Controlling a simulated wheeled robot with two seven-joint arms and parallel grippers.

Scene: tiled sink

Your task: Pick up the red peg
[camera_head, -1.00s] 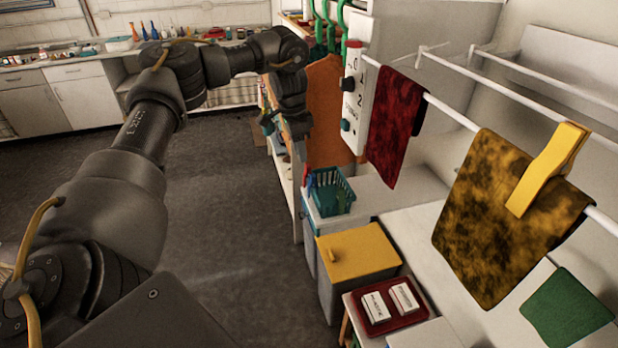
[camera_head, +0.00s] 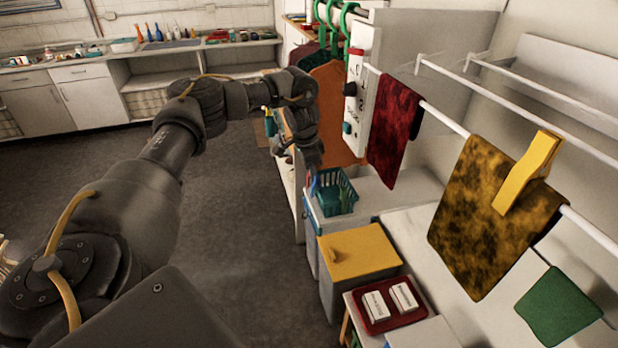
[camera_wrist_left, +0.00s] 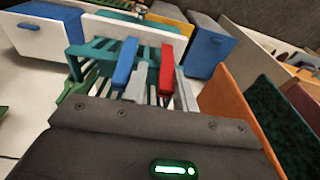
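The red peg (camera_wrist_left: 167,68) stands at the rim of the teal basket (camera_wrist_left: 90,55) in the left wrist view. A blue peg (camera_wrist_left: 126,62) is to its left. The grey fingers of my left gripper (camera_wrist_left: 161,75) are apart, one on each side of the red peg in this view; I cannot tell whether they touch it. In the head view my left gripper (camera_head: 314,165) is just above the left edge of the basket (camera_head: 346,192) and hides the red peg. My right gripper is out of view.
A bin with a yellow lid (camera_head: 358,252) and a red tray (camera_head: 392,306) with white boxes stand nearer. An orange cloth (camera_head: 338,100) hangs behind the gripper, and a dark red cloth (camera_head: 394,130) hangs on a rail to the right. The floor at left is clear.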

